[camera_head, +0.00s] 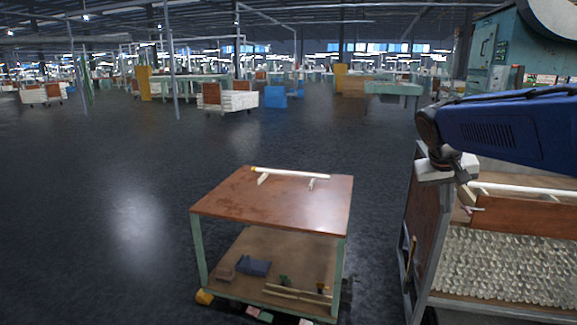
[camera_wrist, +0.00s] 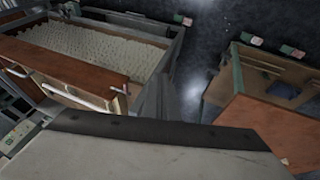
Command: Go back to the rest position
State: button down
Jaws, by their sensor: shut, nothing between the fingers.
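A white glass tube (camera_head: 292,172) lies across two small supports on the brown-topped cart (camera_head: 235,205), well to the left of my gripper. Another pale tube (camera_head: 525,189) lies along the wooden board of the crate, right of my gripper. In the wrist view a pale tube (camera_wrist: 85,98) shows at the board, and a grey surface covers the bottom.
The cart's lower shelf (camera_head: 250,250) carries a dark blue box and sticks. A green machine (camera_head: 490,50) stands behind my arm. The floor left of the cart is open.

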jog(key=s+a+f+n+y, duration=0.1)
jog(key=s+a+f, duration=0.3)
jog(key=s, duration=0.4)
jog(key=s+a+f+n+t+y, duration=0.1)
jog(key=s+a+f, duration=0.3)
jog(key=s, duration=0.5)
jog(key=s+a+f+n+y, duration=0.1)
jog(key=s+a+f+y, duration=0.1)
jog(key=s+a+f, duration=0.2)
jog(key=s+f, duration=0.2)
jog(key=s, duration=0.2)
jog(key=shift+s+t+y, duration=0.3)
jog(key=shift+s, duration=0.05)
jog(key=shift+r, duration=0.1)
